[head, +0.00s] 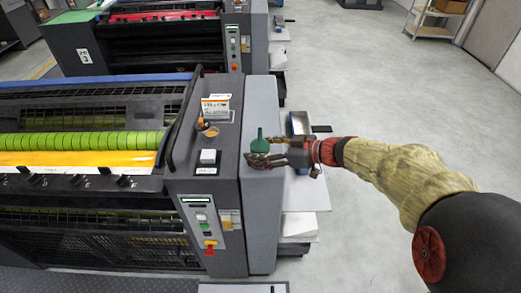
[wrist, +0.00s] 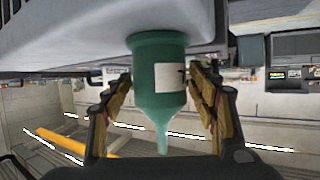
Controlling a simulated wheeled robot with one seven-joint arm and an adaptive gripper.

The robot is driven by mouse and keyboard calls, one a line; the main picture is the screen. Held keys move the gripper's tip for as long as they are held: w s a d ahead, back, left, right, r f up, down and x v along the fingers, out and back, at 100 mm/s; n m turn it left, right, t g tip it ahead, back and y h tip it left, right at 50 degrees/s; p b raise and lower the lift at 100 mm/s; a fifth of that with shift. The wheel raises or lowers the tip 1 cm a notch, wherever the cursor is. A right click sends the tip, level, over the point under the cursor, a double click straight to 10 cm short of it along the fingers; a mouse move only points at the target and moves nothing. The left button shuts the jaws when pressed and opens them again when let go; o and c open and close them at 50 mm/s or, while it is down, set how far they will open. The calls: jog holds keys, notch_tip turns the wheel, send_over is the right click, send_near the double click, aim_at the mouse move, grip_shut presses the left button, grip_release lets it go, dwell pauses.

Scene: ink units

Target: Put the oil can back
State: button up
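The oil can is a small green can (head: 260,144) with a thin spout and a pale label. In the head view it is upright on the grey side top of the near press, or just above it. My gripper (head: 270,152) reaches in from the right with a finger on each side of it. In the wrist view the can (wrist: 160,85) appears spout down, between the tan finger pads of my gripper (wrist: 160,72).
The near press (head: 185,185) has a raised dark panel with a small box (head: 216,105) and an orange-brown round item (head: 208,131). A metal tray (head: 298,123) lies behind my gripper. A second press (head: 160,35) stands behind. Open floor (head: 370,90) lies to the right.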

jog(key=shift+o, duration=0.2)
jog(key=shift+r, duration=0.1)
jog(key=shift+s+d+r+p, duration=0.1)
jog(key=shift+d+r+p, duration=0.1)
jog(key=shift+p, duration=0.15)
jog(key=p+v, duration=0.2)
jog(key=v, duration=0.9)
jog(key=s+a+r+m+g+h, duration=0.1)
jog(key=s+m+g+h, duration=0.15)
jog(key=s, duration=0.45)
jog(key=s+a+m+g+h, duration=0.1)
jog(key=s+m+h, duration=0.15)
jog(key=s, duration=0.35)
jog(key=s+d+r+m+t+h, duration=0.2)
jog(key=s+d+m+h, duration=0.4)
jog(key=s+d, duration=0.3)
jog(key=shift+s+r+m+t+h, duration=0.3)
jog(key=shift+s+m+t+h, duration=0.1)
jog(key=shift+m, duration=0.2)
